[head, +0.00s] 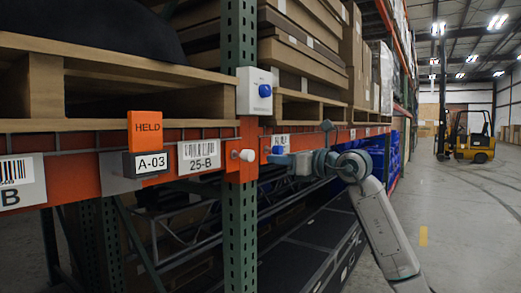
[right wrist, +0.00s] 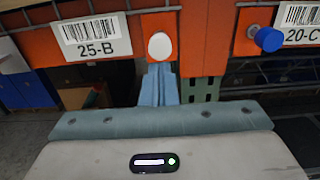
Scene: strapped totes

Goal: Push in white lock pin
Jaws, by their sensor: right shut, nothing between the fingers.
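The white lock pin (head: 247,155) sticks out of the orange beam end at the green upright, right of the 25-B label. In the right wrist view its round white head (right wrist: 159,46) is just above my fingertips. My right gripper (head: 272,159) is shut and empty, with its pale blue fingers (right wrist: 159,72) pointing at the beam. In the head view a small gap shows between the fingertips and the pin head. My left gripper is not in view.
A blue pin (right wrist: 268,39) sits on the beam to the right, by the 20-C label (right wrist: 299,24). A white box with a blue knob (head: 255,91) is on the upright above. An orange HELD tag (head: 146,128) stands left. The aisle right is open, with a distant forklift (head: 467,137).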

